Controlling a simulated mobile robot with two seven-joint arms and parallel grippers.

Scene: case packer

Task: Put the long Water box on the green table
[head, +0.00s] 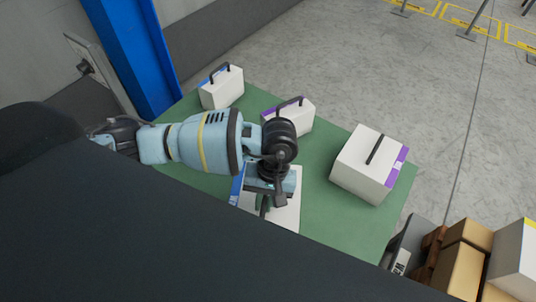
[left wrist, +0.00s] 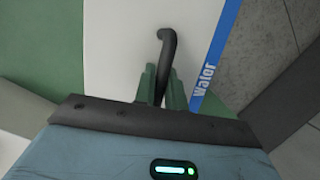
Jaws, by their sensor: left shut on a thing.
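The Water box (head: 287,214) is white with a blue stripe, and its blue "Water" label (left wrist: 205,75) shows in the left wrist view. It is over the green table (head: 325,222), partly hidden in the head view by my left arm. I cannot tell whether it rests on the table or hangs just above it. My left gripper (head: 265,205) points down at the box. In the left wrist view its fingers (left wrist: 162,88) are shut on the box's black handle (left wrist: 167,45). My right gripper is not in view.
On the table stand a white box with a blue stripe (head: 222,90), a small purple-striped box (head: 300,116) and a larger purple-striped box (head: 366,168). A blue post (head: 132,50) rises at the back left. Brown cartons (head: 460,268) are at the lower right.

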